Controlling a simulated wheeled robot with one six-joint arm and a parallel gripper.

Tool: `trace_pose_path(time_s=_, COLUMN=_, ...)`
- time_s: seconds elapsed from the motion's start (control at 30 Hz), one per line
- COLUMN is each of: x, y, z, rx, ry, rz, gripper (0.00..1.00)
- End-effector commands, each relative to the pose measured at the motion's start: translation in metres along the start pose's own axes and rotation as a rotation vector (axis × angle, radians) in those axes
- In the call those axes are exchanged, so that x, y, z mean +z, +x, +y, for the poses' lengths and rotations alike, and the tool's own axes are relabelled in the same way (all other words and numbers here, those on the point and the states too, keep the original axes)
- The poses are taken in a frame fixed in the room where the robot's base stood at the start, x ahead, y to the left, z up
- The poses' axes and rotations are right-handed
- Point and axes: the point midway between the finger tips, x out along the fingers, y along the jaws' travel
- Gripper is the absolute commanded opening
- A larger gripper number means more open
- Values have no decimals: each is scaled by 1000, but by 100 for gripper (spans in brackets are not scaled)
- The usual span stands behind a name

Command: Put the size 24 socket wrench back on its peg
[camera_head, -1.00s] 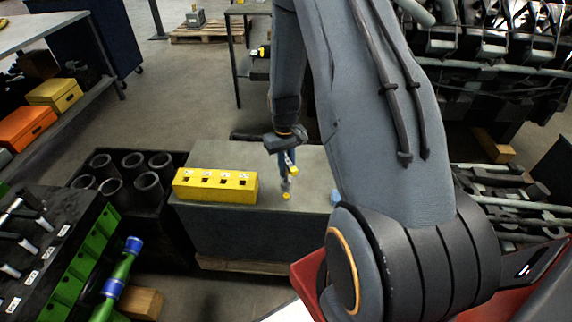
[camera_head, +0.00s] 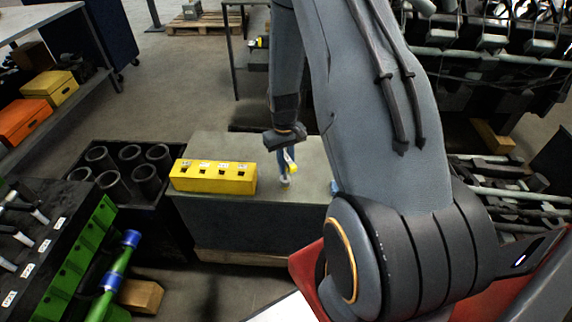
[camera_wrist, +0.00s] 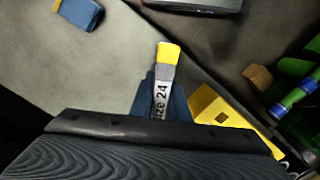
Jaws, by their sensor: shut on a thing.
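My gripper (camera_head: 286,165) is over the grey bench top, right of the yellow block. It is shut on the size 24 socket wrench (camera_head: 292,167), of which a small yellow and grey part shows. In the wrist view the wrench (camera_wrist: 163,80) has a yellow end and a white label reading "size 24". It lies between the blue fingers (camera_wrist: 160,98). The rest of it is hidden behind my gripper. A dark rack (camera_head: 40,235) at the lower left carries several silver tools and white size labels. I cannot tell which peg there is for size 24.
The yellow block (camera_head: 213,178) with several square holes stands on the grey bench (camera_head: 225,222). A black crate of dark cylinders (camera_head: 155,212) is left of it. A green and blue tool (camera_head: 115,275) stands by the rack. A blue piece (camera_wrist: 80,12) lies on the bench.

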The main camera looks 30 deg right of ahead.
Motion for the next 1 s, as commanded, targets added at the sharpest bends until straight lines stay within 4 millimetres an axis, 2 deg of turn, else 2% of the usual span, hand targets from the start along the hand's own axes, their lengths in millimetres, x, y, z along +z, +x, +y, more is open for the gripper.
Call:
trace_pose_path(time_s=0.27, x=0, y=2, z=0, rx=0, ry=0, rz=0, gripper=0)
trace_pose_path(time_s=0.9, x=-2, y=24, z=0, rx=0, ry=0, rz=1, gripper=0)
trace_pose_path(time_s=0.93, x=-2, y=24, z=0, rx=0, ry=0, rz=2, gripper=17)
trace_pose_path(time_s=1.0, x=-2, y=23, z=0, rx=0, ry=0, rz=1, gripper=29)
